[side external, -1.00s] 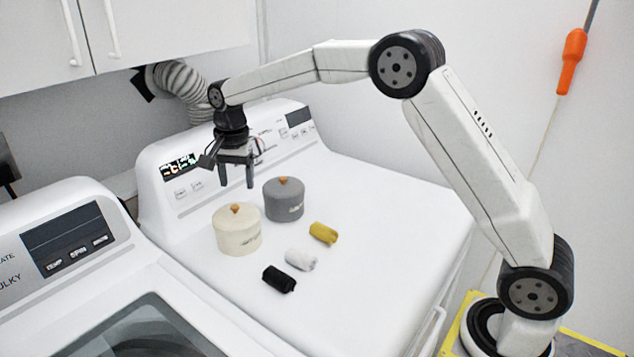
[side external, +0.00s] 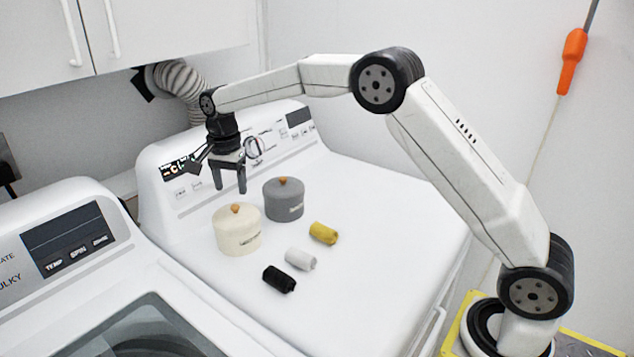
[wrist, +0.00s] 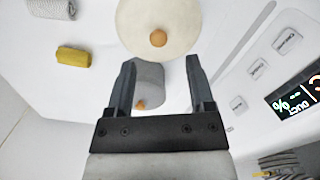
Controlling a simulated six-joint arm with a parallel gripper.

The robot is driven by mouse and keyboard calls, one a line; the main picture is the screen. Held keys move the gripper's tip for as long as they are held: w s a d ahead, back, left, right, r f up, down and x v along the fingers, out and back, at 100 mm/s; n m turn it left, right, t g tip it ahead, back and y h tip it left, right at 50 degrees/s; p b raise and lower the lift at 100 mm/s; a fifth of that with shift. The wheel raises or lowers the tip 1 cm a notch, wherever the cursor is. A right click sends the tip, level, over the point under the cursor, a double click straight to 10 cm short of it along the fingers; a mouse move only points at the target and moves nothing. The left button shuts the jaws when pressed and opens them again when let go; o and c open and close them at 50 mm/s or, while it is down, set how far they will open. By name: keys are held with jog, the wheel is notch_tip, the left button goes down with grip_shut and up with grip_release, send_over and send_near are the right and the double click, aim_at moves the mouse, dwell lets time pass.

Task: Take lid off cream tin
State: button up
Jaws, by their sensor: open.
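The cream tin (side external: 238,239) stands upright on the white machine top, its lid on, with a small orange-brown knob (side external: 235,208) at the centre. In the wrist view the cream lid (wrist: 187,22) lies beyond the fingertips. The grey tin (side external: 283,203), also lidded with a knob, stands just right of the cream one; in the wrist view it (wrist: 149,76) shows between my fingers, lower down. My gripper (side external: 230,190) is open and empty, pointing down, above and behind the cream tin, apart from both tins. In the wrist view its fingertips (wrist: 160,62) are spread wide.
Yellow (side external: 323,233), white (side external: 300,259) and black (side external: 279,279) rolled cloths lie in front of the tins. The machine's control panel (side external: 184,178) rises close behind my gripper. The right side of the top is clear.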

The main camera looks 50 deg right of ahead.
aim_at(235, 206)
jog(key=shift+s+d+f, duration=0.1)
jog(key=shift+f, duration=2.45)
grip_shut()
